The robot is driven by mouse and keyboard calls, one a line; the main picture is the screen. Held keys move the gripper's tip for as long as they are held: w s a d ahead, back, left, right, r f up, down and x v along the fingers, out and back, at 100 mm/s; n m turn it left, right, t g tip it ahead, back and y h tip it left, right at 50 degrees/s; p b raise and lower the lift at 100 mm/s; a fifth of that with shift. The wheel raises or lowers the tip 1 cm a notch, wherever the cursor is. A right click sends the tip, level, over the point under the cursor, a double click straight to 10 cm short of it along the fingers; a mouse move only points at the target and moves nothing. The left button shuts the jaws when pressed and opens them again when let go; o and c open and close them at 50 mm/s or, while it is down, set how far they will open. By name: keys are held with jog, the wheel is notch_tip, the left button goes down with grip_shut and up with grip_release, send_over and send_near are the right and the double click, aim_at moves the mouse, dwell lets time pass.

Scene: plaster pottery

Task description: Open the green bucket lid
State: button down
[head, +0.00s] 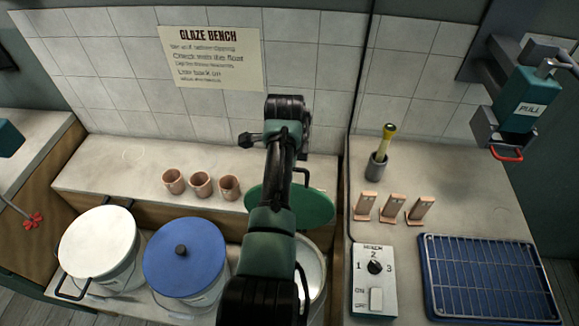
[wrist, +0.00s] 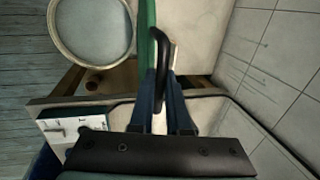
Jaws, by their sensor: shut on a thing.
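The green lid (head: 312,205) is off the bucket's mouth, behind my arm in the head view. In the wrist view the green lid (wrist: 147,45) is seen edge-on, with its black handle (wrist: 161,62) between my fingers. My gripper (wrist: 163,90) is shut on that handle; my arm hides the fingers in the head view. The bucket (head: 313,262) below is partly hidden by my arm. It also shows in the wrist view (wrist: 133,20) as a round, pale, uncovered mouth, beside the lid and apart from it.
A blue-lidded bucket (head: 185,262) and a white-lidded bucket (head: 97,243) stand to the left. Several clay cups (head: 201,186) line the ledge behind. On the right bench are a switch box (head: 374,281), clay pieces (head: 393,208), a brush holder (head: 376,168) and a blue rack tray (head: 428,275).

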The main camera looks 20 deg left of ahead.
jog(key=shift+s, duration=0.1)
jog(key=c, duration=0.9)
grip_release()
jog(key=a+b+v, duration=0.1)
jog(key=b+v, duration=0.1)
jog(key=v, duration=1.1)
jog(key=shift+d, duration=0.5)
